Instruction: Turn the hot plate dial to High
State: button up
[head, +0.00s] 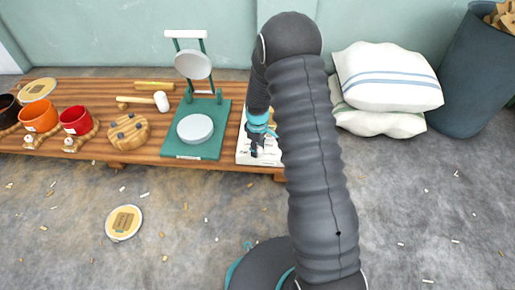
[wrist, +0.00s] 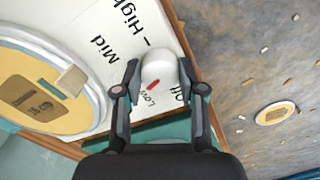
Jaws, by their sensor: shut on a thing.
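The hot plate (head: 243,158) is a white slab at the right end of the wooden bench, mostly hidden behind my arm in the head view. In the wrist view, its white top (wrist: 87,22) carries the words Off, Low, Mid and High around the dial (wrist: 158,68). The dial is a white knob with a red mark, which points at or close to Low. My gripper (wrist: 158,76) is shut on the dial, one finger on each side. In the head view, my gripper (head: 256,142) is over the front of the hot plate.
A round tan-topped tin (wrist: 30,75) sits on the hot plate, beside the dial. A green press stand (head: 208,145) is just left of it. Another tin (head: 124,222) lies on the floor. White sacks (head: 385,80) lie to the right.

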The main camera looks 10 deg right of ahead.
jog(key=m, duration=0.5)
jog(key=shift+m, duration=0.3)
jog(key=m, duration=1)
jog(key=shift+m+b, duration=0.35)
jog(key=shift+m, duration=0.05)
jog(key=m, duration=0.5)
jog(key=shift+m, duration=0.3)
jog(key=o, duration=1.1)
jog(key=shift+a, duration=0.1)
jog(key=shift+o, duration=0.2)
